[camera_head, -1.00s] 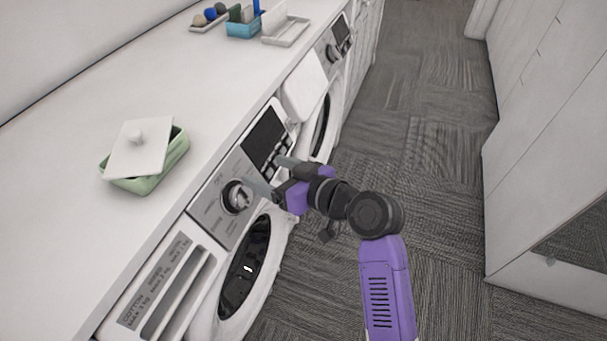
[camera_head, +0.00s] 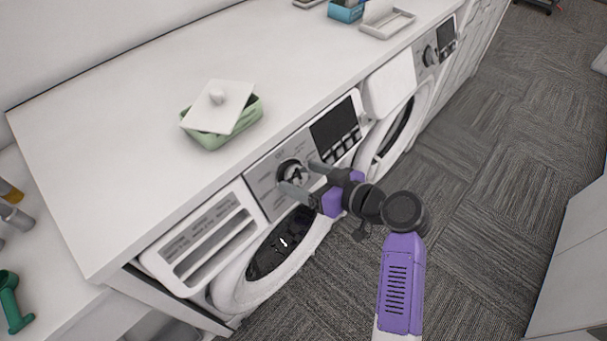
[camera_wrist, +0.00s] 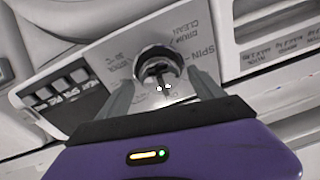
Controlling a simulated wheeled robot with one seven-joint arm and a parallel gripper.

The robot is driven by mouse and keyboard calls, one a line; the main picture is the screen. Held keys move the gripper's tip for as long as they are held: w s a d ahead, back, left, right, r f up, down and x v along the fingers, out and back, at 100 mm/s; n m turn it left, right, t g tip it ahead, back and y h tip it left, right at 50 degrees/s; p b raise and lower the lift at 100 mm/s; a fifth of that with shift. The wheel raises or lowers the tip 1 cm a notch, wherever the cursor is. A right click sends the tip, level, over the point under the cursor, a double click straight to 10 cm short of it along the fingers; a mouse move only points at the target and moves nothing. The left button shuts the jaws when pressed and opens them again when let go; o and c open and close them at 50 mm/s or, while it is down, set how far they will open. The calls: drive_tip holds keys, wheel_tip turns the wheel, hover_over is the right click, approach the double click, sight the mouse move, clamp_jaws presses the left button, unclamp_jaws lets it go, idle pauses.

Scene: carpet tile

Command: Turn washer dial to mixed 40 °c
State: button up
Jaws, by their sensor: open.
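The washer dial (camera_head: 291,171) is a round silver knob on the grey control panel of the nearer washer (camera_head: 262,190). In the wrist view the dial (camera_wrist: 158,68) lies ahead, between and just beyond my two fingertips. My gripper (camera_head: 303,178) is open, with one grey finger on either side of the dial in the head view; it also shows in the wrist view (camera_wrist: 160,85). Whether a finger touches the dial I cannot tell. Some panel lettering such as "SPIN" shows in the wrist view. The dial's setting is not readable.
A green dish with a tilted white lid (camera_head: 222,110) stands on the white counter (camera_head: 130,130). A second washer (camera_head: 405,100) stands further along. A green item (camera_head: 10,300) lies at lower left. Open carpet floor (camera_head: 490,190) is to the right.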

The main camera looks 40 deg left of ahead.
drive_tip(key=shift+a+f, duration=0.1)
drive_tip(key=shift+a, duration=0.1)
drive_tip(key=c, duration=1.4)
